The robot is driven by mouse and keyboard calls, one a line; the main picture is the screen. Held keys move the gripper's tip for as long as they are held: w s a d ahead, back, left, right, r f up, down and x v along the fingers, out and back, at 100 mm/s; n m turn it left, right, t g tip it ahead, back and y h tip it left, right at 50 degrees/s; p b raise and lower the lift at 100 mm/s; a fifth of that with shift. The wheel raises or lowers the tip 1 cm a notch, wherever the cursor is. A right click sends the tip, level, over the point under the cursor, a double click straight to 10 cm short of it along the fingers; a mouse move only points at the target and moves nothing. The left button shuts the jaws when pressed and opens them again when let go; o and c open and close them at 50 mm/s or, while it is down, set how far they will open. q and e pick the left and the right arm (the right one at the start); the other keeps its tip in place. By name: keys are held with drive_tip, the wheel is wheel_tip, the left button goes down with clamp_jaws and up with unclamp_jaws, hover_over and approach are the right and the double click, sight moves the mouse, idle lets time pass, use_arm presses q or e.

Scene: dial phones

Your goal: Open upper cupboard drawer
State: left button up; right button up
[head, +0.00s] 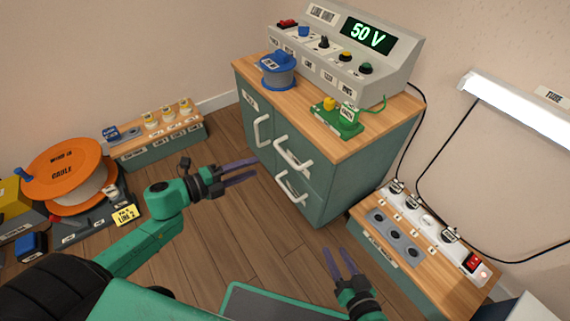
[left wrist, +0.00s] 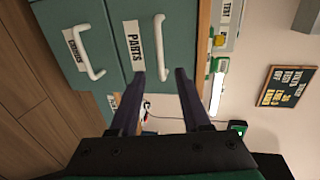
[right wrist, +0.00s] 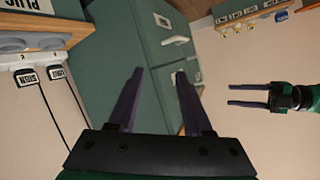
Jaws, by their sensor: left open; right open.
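The green cupboard (head: 340,180) has a wooden top and two stacked drawers on its right front. The upper drawer's white handle (head: 293,157) sits above the lower drawer's handle (head: 291,192); both drawers look shut. In the left wrist view the upper drawer is labelled PARTS, and its handle (left wrist: 159,45) lies ahead of and between my fingertips, apart from them. My left gripper (head: 257,169) is open and empty, left of the drawer handles. My right gripper (head: 335,251) is open and empty, low in front of the cupboard. In the right wrist view, my left gripper (right wrist: 230,95) shows at right.
A cupboard door with its own handle (head: 262,131) is left of the drawers. On top stand a 50 V console (head: 345,65), a blue spool (head: 278,75) and a green block (head: 338,122). A low bench (head: 400,250) stands right, a cable reel (head: 65,170) left. Floor between is clear.

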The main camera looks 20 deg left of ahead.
sight(285, 153)
use_arm(q)
drive_tip(key=b+x, duration=0.3)
drive_tip(key=x, duration=0.9)
drive_tip(key=shift+a, duration=0.1)
drive_tip(key=shift+w, duration=0.15)
clamp_jaws()
use_arm(e)
drive_tip(key=w+d+r+t+y, duration=0.1)
drive_tip(key=w+r+t, duration=0.3)
drive_tip(key=r, duration=0.8)
drive_tip(key=w+d+r+n+t, duration=0.1)
drive_tip(key=w+r+t, duration=0.4)
drive_tip(key=w+r, duration=0.3)
wheel_tip(285, 153, up, 5)
drive_tip(key=shift+w+f+t+y, duration=0.1)
drive_tip(key=shift+w+t+y, duration=0.2)
drive_tip(key=shift+w+y, duration=0.1)
